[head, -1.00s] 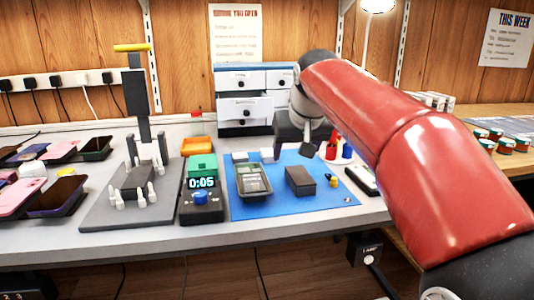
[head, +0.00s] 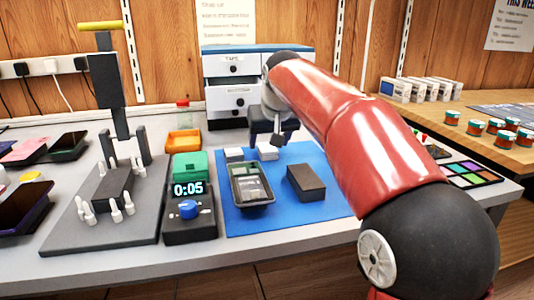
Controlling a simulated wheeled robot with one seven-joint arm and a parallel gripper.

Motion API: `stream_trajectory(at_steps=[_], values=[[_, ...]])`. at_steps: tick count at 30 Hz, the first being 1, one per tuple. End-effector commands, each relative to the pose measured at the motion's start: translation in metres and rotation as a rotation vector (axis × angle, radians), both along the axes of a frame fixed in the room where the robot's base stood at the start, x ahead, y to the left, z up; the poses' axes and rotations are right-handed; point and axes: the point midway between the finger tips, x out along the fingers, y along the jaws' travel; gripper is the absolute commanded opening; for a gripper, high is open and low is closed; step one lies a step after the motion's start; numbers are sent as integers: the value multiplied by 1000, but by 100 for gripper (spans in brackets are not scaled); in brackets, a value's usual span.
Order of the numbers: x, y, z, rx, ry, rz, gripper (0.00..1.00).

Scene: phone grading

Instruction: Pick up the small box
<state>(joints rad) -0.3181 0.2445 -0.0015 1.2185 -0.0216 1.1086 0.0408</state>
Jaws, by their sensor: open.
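A small dark brown box (head: 306,182) lies flat on the right part of the blue mat (head: 275,218). I cannot tell which of these the task means. My gripper (head: 278,141) is open, above the back of the mat close to the right white box and behind the brown box. It looks empty.
A dark tray with a phone-like thing (head: 251,186) lies left of the brown box. A timer (head: 188,215), green box (head: 189,166) and orange bin (head: 183,142) stand left of the mat. A press stand (head: 105,215) is further left. Drawers (head: 231,100) stand behind.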

Motion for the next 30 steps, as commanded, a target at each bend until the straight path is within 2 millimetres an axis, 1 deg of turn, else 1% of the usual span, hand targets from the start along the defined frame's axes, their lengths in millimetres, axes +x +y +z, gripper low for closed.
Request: stream_trajectory(at_steps=[1, 4, 11, 14, 21, 24, 30], values=[[4, 3, -11, -1, 3, 1, 64], [11, 4, -20, 0, 1, 0, 64], [13, 4, -22, 0, -1, 0, 64], [13, 4, -22, 0, -1, 0, 53], [13, 4, -21, 0, -1, 0, 22], [13, 4, -21, 0, -1, 0, 12], [13, 4, -20, 0, -1, 0, 12]])
